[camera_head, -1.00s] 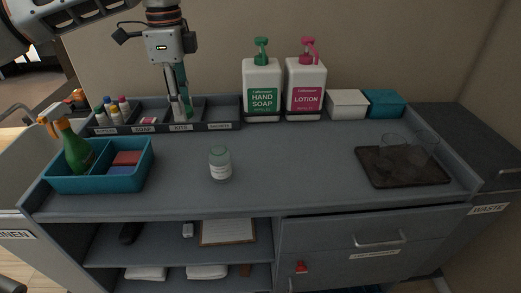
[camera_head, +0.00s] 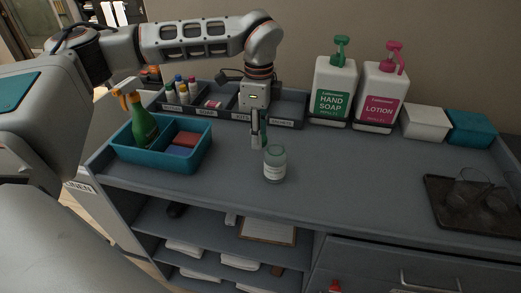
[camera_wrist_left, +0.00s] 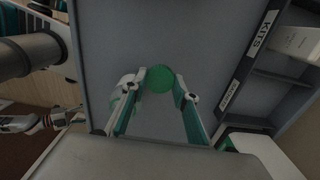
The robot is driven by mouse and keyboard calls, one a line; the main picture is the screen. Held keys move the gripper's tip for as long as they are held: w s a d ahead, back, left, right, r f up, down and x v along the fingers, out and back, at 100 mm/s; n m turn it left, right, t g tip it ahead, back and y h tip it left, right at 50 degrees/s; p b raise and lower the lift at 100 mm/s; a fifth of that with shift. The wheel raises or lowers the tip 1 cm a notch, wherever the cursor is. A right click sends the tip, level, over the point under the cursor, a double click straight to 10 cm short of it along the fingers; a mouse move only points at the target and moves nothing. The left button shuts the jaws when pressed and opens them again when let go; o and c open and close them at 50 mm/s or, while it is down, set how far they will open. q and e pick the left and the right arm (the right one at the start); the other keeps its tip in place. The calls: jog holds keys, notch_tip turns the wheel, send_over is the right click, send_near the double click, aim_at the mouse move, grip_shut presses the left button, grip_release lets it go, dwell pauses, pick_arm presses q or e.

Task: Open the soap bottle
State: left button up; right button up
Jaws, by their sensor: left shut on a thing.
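My left gripper (camera_head: 257,142) points down over the counter, just behind and left of a small pale green jar with a white label (camera_head: 275,167). The jar stands upright. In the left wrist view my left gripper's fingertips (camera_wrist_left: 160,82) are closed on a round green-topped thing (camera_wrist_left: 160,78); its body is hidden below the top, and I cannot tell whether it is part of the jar. The white hand soap pump bottle (camera_head: 333,90) with a green pump stands upright at the back, apart from my gripper. My right gripper is not in view.
A pink-pumped lotion bottle (camera_head: 380,95) stands beside the hand soap. A labelled divided tray (camera_head: 225,115) lies at the back. A teal caddy (camera_head: 190,168) with a spray bottle (camera_head: 143,125) stands left. A dark tray with glasses (camera_head: 440,200) lies right. The middle counter right of the jar is clear.

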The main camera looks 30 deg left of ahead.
aim_at(259, 160)
pick_arm(q)
notch_tip(259, 160, down, 2)
jog(key=shift+f, duration=0.15)
notch_tip(259, 160, down, 4)
jog(key=shift+r+p, duration=0.1)
jog(key=shift+p, duration=0.25)
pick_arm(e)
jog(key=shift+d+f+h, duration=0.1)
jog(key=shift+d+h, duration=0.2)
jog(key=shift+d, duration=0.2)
pick_arm(q)
jog(key=shift+f, duration=0.2)
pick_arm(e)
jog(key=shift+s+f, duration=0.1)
pick_arm(q)
jog(key=o, duration=1.2)
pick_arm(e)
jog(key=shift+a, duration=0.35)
